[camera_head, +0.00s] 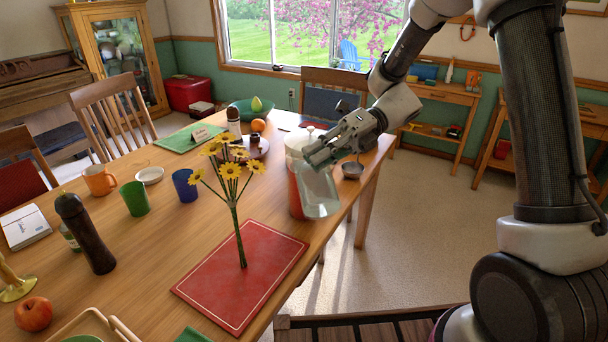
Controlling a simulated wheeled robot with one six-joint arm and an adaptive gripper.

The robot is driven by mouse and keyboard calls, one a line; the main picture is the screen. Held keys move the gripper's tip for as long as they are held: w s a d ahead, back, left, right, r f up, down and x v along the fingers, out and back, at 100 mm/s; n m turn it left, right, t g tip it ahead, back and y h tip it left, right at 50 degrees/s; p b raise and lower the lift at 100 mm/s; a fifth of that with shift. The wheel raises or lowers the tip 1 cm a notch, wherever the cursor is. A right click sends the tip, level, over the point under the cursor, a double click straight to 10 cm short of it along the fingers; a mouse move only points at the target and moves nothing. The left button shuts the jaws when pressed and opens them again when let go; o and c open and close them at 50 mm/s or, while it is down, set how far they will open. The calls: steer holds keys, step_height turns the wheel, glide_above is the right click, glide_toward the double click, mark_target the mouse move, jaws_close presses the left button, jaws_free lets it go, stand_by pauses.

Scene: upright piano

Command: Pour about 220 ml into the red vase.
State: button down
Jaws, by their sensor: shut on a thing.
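My gripper (318,156) is shut on a clear glass container (321,195) and holds it near the table's right edge. The container looks upright and seems to have clear liquid in it, but I cannot read the level. A red vessel (295,193), which looks like the red vase, stands just left of the container and partly behind it. Its top is hidden by my gripper and the container. I cannot tell whether the container touches it. A pale, knobbed shape (299,143) shows above the red part, and I cannot tell whether it is a separate thing.
Yellow flowers (230,170) rise above a red mat (242,285) on the wooden table, left of the container. A small metal bowl (352,170) is close on the right. A blue cup (185,185), green cup (136,199) and dark bottle (84,234) stand farther left.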

steer(key=shift+w+r, duration=0.2)
steer(key=shift+r, duration=0.1)
stand_by(0.5)
steer(key=shift+w+a+r+m+g+p, duration=0.1)
steer(key=shift+w+r+m+g+p, duration=0.2)
steer(key=shift+w+p, duration=0.4)
steer(key=shift+w+a+r+m+g+p, duration=0.1)
steer(key=shift+w+r+m+g+p, duration=0.2)
steer(key=shift+w+p, duration=0.4)
stand_by(2.2)
steer(key=shift+n+t, duration=0.6)
steer(key=shift+n, duration=0.1)
steer(key=s, duration=0.1)
steer(key=s+f, duration=0.1)
steer(key=s, duration=0.1)
steer(key=shift+s+d+f, duration=0.2)
steer(key=shift+s+f, duration=0.15)
steer(key=shift+f, duration=0.05)
steer(key=shift+s+f, duration=0.1)
steer(key=shift+f, duration=0.4)
steer(key=shift+s+f+n+t, duration=0.25)
steer(key=shift+n+t, duration=0.05)
steer(key=shift+n, duration=0.1)
steer(key=shift+s+d+f+n+t, duration=0.1)
steer(key=shift+s+f+n+t, duration=0.15)
steer(key=shift+f, duration=0.3)
steer(key=shift+b, duration=0.3)
